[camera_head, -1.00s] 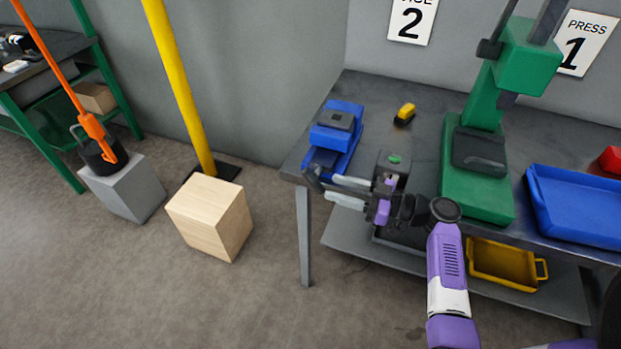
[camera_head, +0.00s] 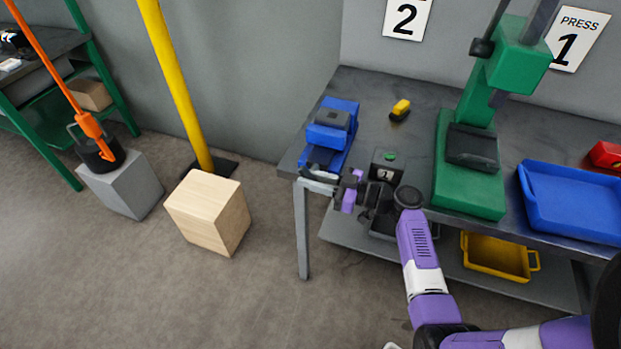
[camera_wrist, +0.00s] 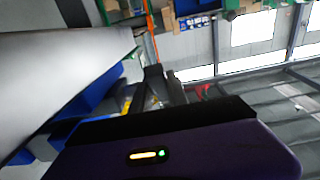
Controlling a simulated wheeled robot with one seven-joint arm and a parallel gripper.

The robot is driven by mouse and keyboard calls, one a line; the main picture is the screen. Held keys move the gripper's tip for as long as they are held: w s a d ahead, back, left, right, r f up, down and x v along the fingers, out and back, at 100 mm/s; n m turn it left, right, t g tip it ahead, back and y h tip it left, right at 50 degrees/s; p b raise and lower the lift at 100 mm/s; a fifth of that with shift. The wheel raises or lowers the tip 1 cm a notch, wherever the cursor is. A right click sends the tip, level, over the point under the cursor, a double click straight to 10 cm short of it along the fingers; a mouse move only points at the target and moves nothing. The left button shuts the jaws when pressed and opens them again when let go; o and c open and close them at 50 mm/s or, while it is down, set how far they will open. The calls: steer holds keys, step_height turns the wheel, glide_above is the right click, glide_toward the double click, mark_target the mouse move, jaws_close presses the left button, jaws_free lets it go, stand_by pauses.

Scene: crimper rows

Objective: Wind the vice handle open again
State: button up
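The blue vice (camera_head: 331,137) stands on the left end of the grey workbench (camera_head: 400,150), with a grey block in its top. My gripper (camera_head: 318,180) is at the vice's front end, by the bench's front left corner. Its pale fingers overlap the vice's near end in the head view. I cannot make out the vice handle behind them, nor whether they touch or grip it. In the wrist view, blue surfaces (camera_wrist: 85,100) show at left beside a large blurred grey shape, and dark narrow parts show in the middle.
A yellow-and-black item (camera_head: 400,109), the green press (camera_head: 468,190) and a blue tray (camera_head: 575,205) are further along. A wooden block (camera_head: 208,212) stands on the floor at left, beside a yellow post (camera_head: 178,85).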

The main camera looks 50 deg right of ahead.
jaws_close()
steer(key=shift+r, duration=0.1)
